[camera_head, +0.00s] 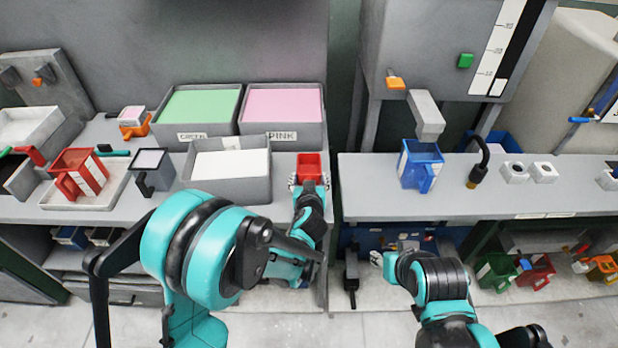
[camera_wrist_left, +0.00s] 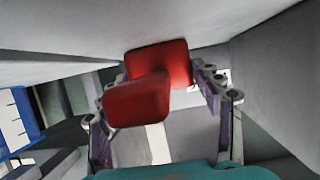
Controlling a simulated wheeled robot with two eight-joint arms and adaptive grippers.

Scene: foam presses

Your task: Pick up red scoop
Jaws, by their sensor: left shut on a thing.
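The red scoop (camera_head: 311,167) is at the right end of the left bench, beside the white-filled bin. My left gripper (camera_head: 309,184) is shut on it, with one finger on each side. In the left wrist view the red scoop (camera_wrist_left: 160,66) shows between the two purple-grey fingers, its red handle toward the camera. I cannot tell whether it touches the bench.
Bins of green (camera_head: 200,104) and pink foam (camera_head: 283,104) stand behind a white-filled bin (camera_head: 271,190). A red jug (camera_head: 80,173) sits on a tray at left. A blue jug (camera_head: 420,164) stands under the press spout (camera_head: 427,118) on the right bench.

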